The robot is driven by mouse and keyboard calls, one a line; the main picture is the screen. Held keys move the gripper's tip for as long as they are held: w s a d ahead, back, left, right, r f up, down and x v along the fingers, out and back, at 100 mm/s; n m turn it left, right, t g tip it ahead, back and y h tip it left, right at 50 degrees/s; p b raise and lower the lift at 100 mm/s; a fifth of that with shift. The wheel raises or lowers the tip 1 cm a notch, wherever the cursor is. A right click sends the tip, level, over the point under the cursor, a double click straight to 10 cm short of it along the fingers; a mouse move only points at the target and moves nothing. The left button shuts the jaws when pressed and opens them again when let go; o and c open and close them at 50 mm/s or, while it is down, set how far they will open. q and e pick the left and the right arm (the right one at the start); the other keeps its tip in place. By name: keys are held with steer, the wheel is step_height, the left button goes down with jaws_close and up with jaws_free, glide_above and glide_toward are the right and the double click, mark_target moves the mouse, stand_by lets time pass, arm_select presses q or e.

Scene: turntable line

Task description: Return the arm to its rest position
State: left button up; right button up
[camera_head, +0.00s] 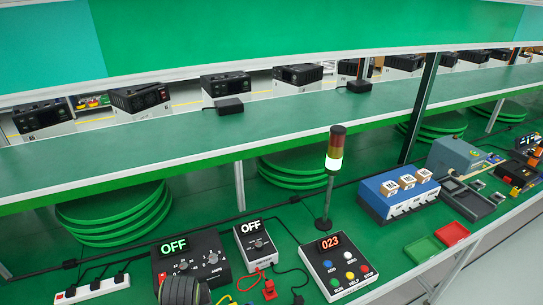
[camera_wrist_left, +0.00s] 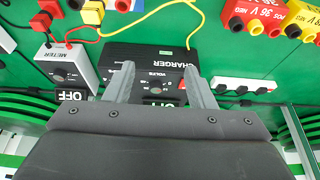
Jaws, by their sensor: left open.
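My left gripper (camera_wrist_left: 159,68) shows in the left wrist view with its two grey fingers apart and nothing between them. The fingers overlap the view of the black charger (camera_wrist_left: 150,52), whose display reads OFF. In the head view the black box with an OFF display (camera_head: 207,250) stands at the lower left. A dark ribbed shape (camera_head: 183,291) in front of it at the bottom edge looks like part of my left arm. My right gripper is in neither view.
A meter (camera_head: 257,246) with an OFF display stands beside the charger. A control box reading 023 (camera_head: 345,263), a signal tower (camera_head: 335,150), a blue box (camera_head: 385,203) and a power strip (camera_head: 91,287) share the green bench. Shelves run above. Cables cross the bench.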

arm_select(q)
steer(key=s+a+r+m, duration=0.2)
steer(key=s+a, duration=0.3)
steer(key=s, duration=0.7)
steer(key=s+a+r+m, duration=0.25)
steer(key=s+a, duration=0.25)
steer(key=s, duration=0.6)
step_height(320, 180, down, 33)
steer(key=a+g+b, duration=0.1)
steer(key=g+b, duration=0.1)
steer(key=b, duration=0.6)
steer(key=s+f+b, duration=0.3)
steer(key=s+f, duration=0.4)
steer(key=f, duration=0.4)
steer(key=s+d+f+b, duration=0.1)
steer(key=s+f+b, duration=0.2)
steer(key=s+f, duration=0.5)
step_height(320, 180, down, 3)
steer(key=shift+d+f+g+h, duration=0.15)
steer(key=shift+g+h, duration=0.25)
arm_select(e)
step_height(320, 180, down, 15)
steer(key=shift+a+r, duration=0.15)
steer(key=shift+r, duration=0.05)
arm_select(q)
steer(key=shift+n, duration=0.25)
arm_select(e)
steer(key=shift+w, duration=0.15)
